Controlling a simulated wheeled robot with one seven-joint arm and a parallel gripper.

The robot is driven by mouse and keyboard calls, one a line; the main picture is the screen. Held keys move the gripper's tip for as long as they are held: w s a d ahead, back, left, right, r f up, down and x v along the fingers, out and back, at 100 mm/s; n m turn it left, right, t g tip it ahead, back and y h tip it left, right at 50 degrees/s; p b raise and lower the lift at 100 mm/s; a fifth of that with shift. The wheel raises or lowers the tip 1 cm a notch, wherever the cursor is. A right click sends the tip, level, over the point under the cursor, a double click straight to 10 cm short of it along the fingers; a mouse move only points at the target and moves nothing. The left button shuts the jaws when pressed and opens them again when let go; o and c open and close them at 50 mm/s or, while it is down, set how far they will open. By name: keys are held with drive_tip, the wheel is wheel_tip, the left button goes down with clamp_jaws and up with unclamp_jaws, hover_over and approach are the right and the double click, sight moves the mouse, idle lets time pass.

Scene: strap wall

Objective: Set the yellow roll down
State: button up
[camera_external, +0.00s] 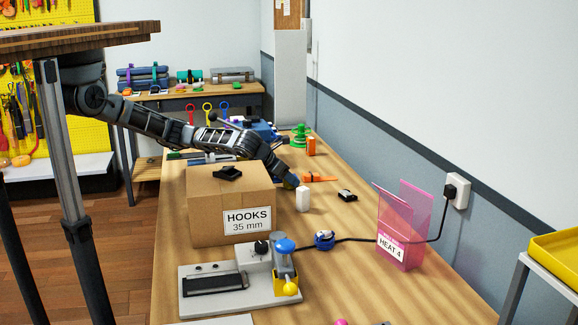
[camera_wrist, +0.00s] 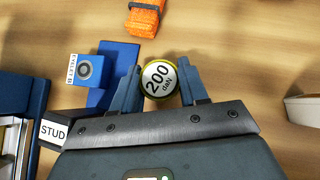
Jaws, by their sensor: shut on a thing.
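The yellow roll (camera_wrist: 160,80) shows end-on in the wrist view, as a round white face marked "200 daN" with a yellow rim. My gripper (camera_wrist: 163,82) is shut on it, with one blue finger on each side. In the external view my gripper (camera_external: 291,181) is low over the wooden bench (camera_external: 365,265), just behind the right side of the cardboard box. The roll cannot be made out there. Whether it touches the bench cannot be told.
The cardboard box (camera_external: 220,208) marked "HOOKS" stands close in front of my forearm. A white block (camera_external: 303,199), an orange item (camera_external: 318,178) and a black piece (camera_external: 347,195) lie nearby. A blue block (camera_wrist: 118,60) is left of the roll. A pink holder (camera_external: 402,240) stands farther right.

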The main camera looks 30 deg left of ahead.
drive_tip(key=shift+f, duration=0.15)
drive_tip(key=o, duration=1.1)
drive_tip(key=shift+o, duration=0.2)
drive_tip(key=shift+r, duration=0.3)
drive_tip(key=v, duration=1.1)
drive_tip(key=shift+s+a+r+b, duration=0.2)
drive_tip(key=shift+s+b, duration=0.1)
drive_tip(key=shift+s, duration=0.05)
